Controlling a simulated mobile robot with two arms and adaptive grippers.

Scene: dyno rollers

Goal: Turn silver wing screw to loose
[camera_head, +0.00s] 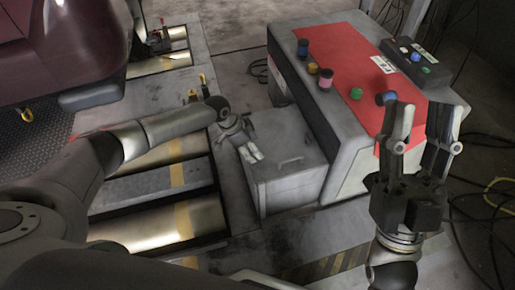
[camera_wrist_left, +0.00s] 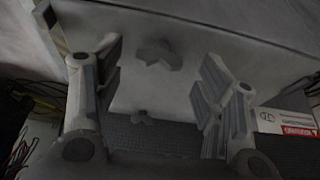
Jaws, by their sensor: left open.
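In the left wrist view, a grey wing screw (camera_wrist_left: 158,55) sits on the pale grey face of a box, between and beyond my left fingers. In the head view my left gripper (camera_head: 251,153) is beside the low grey box (camera_head: 290,165); no wing screw is discernible there. My right gripper (camera_head: 423,118) is open and empty.
A grey cabinet with a red top (camera_head: 345,65) carries several coloured knobs and stands behind the low box. Metal rollers (camera_head: 160,225) lie in the floor at left. A dark red vehicle (camera_head: 60,45) is at upper left. Cables (camera_head: 490,200) lie at right.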

